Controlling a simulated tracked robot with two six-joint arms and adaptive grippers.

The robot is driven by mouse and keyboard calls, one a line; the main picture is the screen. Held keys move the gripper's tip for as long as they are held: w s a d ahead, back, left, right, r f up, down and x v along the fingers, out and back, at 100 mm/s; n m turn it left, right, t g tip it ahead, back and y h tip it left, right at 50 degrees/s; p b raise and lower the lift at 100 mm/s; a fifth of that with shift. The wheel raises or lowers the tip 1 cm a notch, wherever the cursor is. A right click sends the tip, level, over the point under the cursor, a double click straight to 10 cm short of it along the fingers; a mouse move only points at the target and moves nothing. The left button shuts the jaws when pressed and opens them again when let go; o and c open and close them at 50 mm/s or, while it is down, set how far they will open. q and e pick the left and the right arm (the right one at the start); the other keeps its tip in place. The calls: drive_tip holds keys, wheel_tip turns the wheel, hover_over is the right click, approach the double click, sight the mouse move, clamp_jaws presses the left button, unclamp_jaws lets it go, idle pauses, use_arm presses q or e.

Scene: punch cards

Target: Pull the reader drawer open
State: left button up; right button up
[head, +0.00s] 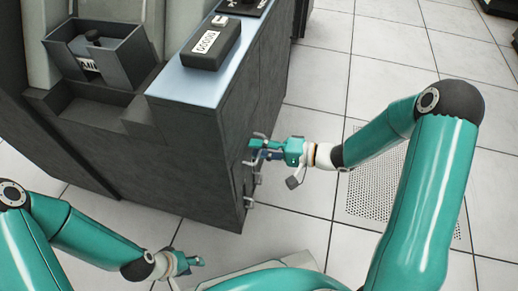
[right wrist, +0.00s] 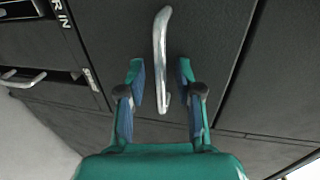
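The dark machine cabinet (head: 195,160) carries several metal handles on its right-hand side in the head view. My right gripper (head: 262,148) is at that side, level with the handles. In the right wrist view a long metal bar handle (right wrist: 161,45) on a dark front panel (right wrist: 215,30) runs between the fingers of my right gripper (right wrist: 160,72). The fingers are apart, with a gap on each side of the bar. The panel looks closed; no label on it shows. My left gripper (head: 190,262) is low at the bottom, away from the cabinet; its fingers are too small to read.
Another metal handle (right wrist: 22,80) and a cut-off label ending "R IN" (right wrist: 62,12) are left of the panel. A black box (head: 210,45) sits on the cabinet's blue top. An open bin (head: 125,55) holds a card. Tiled floor (head: 310,85) is clear to the right.

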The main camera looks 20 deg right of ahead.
clamp_jaws()
